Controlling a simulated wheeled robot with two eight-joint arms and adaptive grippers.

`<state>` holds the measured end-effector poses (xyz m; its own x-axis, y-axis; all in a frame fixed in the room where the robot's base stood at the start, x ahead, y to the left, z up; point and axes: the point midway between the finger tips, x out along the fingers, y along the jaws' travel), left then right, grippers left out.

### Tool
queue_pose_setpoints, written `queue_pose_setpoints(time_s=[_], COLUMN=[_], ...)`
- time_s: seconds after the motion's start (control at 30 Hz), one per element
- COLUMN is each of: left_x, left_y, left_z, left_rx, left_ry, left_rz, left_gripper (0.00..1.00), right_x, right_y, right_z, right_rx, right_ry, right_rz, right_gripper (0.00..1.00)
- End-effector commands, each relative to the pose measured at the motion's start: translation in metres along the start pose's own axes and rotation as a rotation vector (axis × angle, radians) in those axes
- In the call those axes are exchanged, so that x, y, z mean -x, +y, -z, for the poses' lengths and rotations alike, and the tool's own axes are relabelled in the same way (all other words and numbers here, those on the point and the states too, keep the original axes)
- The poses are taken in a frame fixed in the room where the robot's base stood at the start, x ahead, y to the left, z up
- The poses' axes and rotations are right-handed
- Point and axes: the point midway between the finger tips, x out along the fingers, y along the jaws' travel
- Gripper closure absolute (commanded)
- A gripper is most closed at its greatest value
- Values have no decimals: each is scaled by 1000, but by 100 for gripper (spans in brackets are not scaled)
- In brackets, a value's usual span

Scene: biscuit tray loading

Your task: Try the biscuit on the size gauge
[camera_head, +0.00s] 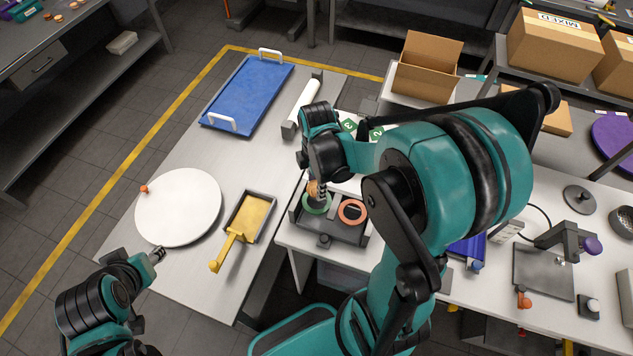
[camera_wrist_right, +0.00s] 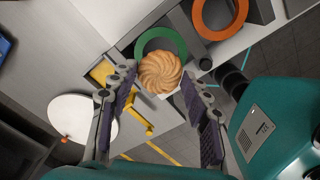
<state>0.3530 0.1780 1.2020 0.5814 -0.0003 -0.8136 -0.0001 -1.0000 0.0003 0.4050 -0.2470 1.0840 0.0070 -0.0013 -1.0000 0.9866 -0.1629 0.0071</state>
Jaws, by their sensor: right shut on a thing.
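A round golden swirled biscuit (camera_wrist_right: 160,72) sits between the fingertips of my right gripper (camera_wrist_right: 160,78), which is shut on it. In the head view the biscuit (camera_head: 312,187) is partly hidden by the gripper, over the green ring (camera_head: 316,208) of the size gauge. The gauge is a dark frame (camera_head: 334,234) with the green ring on the left and an orange ring (camera_head: 352,211) on the right. In the wrist view the biscuit overlaps the green ring (camera_wrist_right: 141,45); I cannot tell whether they touch. My left gripper (camera_head: 158,254) is near the white round board; its jaws are too small to read.
The white round board (camera_head: 178,207) and a yellow-floored pan (camera_head: 247,217) with a yellow scoop lie on the left table. A blue tray (camera_head: 248,92) lies at its far end. A scale-like stand (camera_head: 545,270) is at the right. My right arm hides much of the bench.

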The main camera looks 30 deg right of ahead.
Motion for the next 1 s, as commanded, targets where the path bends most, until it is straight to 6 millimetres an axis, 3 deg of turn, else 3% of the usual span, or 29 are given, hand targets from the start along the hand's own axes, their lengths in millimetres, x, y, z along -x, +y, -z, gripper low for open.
queue_pose_setpoints(time_s=[0.6,1.0], left_x=[-40,-44], left_y=[0,0], left_z=[-28,-32], left_rx=[0,0], left_ry=[0,0], left_rz=[0,0], left_gripper=[60,60], right_x=[-52,-60], right_y=[0,0], right_z=[0,0], right_rx=[0,0], right_ry=[0,0], right_rz=[0,0], right_gripper=[63,63])
